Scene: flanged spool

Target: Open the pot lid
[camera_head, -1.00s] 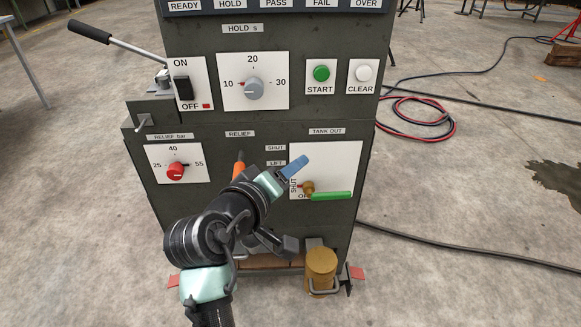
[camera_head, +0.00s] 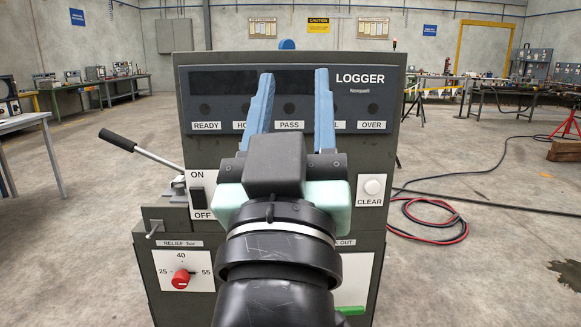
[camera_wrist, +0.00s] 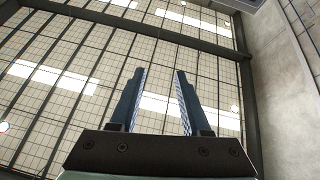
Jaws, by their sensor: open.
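No pot or pot lid can be made out in the current head view. My gripper (camera_head: 293,76) is raised in front of the dark LOGGER panel (camera_head: 390,104), its two blue fingers pointing up. The fingers are apart with nothing between them. In the wrist view my gripper (camera_wrist: 157,72) also shows open and empty, with only the ceiling beyond it. A small blue rounded thing (camera_head: 287,44) shows just above the panel's top edge; I cannot tell what it is.
The grey cabinet (camera_head: 165,228) carries an ON/OFF switch (camera_head: 198,198), a CLEAR button (camera_head: 372,187), a red relief dial (camera_head: 181,280) and a green handle (camera_head: 350,310). A black-gripped lever (camera_head: 118,140) sticks out left. Cables (camera_head: 430,222) lie on the floor at right.

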